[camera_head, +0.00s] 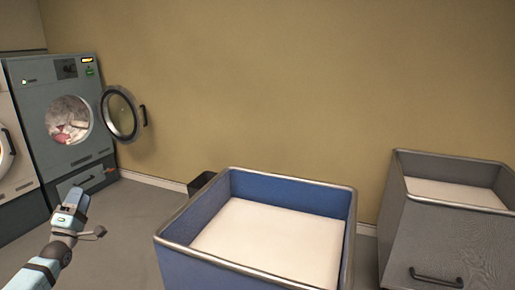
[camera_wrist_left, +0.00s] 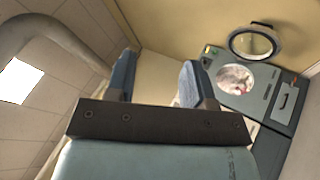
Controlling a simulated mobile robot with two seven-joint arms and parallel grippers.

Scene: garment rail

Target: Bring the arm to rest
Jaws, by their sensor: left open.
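My left gripper (camera_head: 76,195) is at the lower left of the head view, raised above the floor in front of the grey machine. In the left wrist view its two blue fingers (camera_wrist_left: 158,76) stand apart with nothing between them. The left arm is bent up from the bottom left corner and appears to touch nothing. My right gripper is in neither view.
A grey front-loading machine (camera_head: 36,118) stands at the left, its round door (camera_head: 120,114) swung open and cloth (camera_head: 68,123) inside. A blue bin (camera_head: 192,221) and a grey bin (camera_head: 440,243) stand at centre and right, both showing bare pale bottoms. Floor (camera_head: 125,240) between is clear.

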